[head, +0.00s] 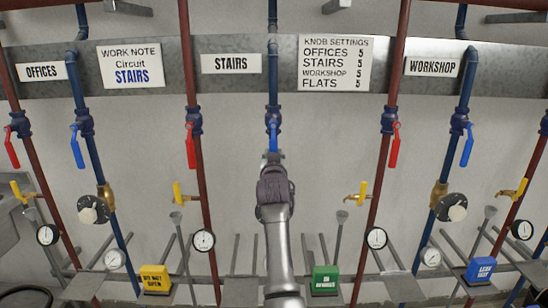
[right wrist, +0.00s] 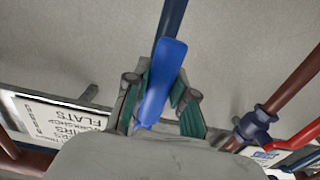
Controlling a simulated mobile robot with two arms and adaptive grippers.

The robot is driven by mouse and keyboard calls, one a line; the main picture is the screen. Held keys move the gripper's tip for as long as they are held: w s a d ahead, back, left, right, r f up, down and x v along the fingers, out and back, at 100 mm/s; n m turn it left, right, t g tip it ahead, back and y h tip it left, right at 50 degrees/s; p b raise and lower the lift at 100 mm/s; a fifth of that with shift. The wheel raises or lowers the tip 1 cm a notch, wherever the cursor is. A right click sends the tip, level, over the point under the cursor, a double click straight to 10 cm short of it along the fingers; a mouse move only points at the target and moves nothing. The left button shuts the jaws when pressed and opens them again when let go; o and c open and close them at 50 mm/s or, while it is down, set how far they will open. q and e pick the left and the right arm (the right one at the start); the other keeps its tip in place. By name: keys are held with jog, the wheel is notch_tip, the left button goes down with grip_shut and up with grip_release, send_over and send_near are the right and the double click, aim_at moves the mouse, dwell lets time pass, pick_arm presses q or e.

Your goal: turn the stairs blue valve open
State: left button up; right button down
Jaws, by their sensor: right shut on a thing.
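The stairs blue valve sits on the dark blue pipe (head: 273,80) in the middle of the head view, under the STAIRS sign (head: 231,64). Its bright blue handle (head: 274,138) hangs down, roughly in line with the pipe. My right gripper (head: 272,158) has come up from below and covers the lower part of the handle. In the right wrist view the blue handle (right wrist: 163,75) lies between the green-padded fingers of the right gripper (right wrist: 158,106), which is shut on it. My left gripper is not in view.
Red-handled valves (head: 190,145) and (head: 394,145) stand on red pipes at either side. Other blue handles (head: 77,147) hang further out. Gauges (head: 204,240), yellow taps (head: 357,194) and coloured boxes (head: 325,280) lie lower down. Bare wall flanks the arm.

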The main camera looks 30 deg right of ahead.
jog(key=shift+a+f, duration=0.1)
jog(key=shift+f, duration=0.05)
jog(key=c, duration=0.9)
grip_release()
jog(key=shift+c, duration=0.2)
jog(key=v, duration=0.7)
jog(key=shift+s, duration=0.25)
jog(key=shift+a, duration=0.15)
